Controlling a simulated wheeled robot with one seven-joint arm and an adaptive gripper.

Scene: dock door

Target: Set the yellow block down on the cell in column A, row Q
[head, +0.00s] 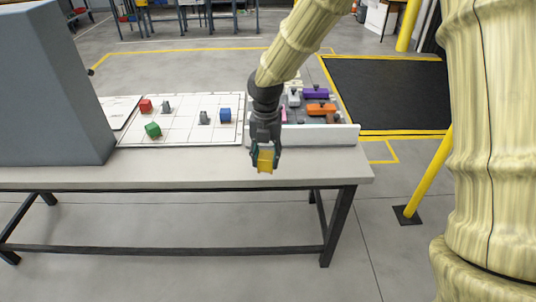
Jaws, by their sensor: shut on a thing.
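The yellow block (265,160) is held between the fingers of my gripper (265,155), which points down near the table's front edge. My gripper is shut on the block, and I cannot tell its height above the table. The white gridded board (180,130) lies on the table to the left of my gripper. A red block (146,105), a green block (153,129) and a blue block (225,114) stand on it, with grey pieces (204,117) among them. Column and row letters are not legible. The grey box hides part of the board's left side.
A large grey box (50,90) stands at the table's left. A white-walled tray (335,135) with orange (321,109) and purple (316,92) pieces is right of the board, partly behind my arm. A yellow post (428,175) stands right of the table (200,175).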

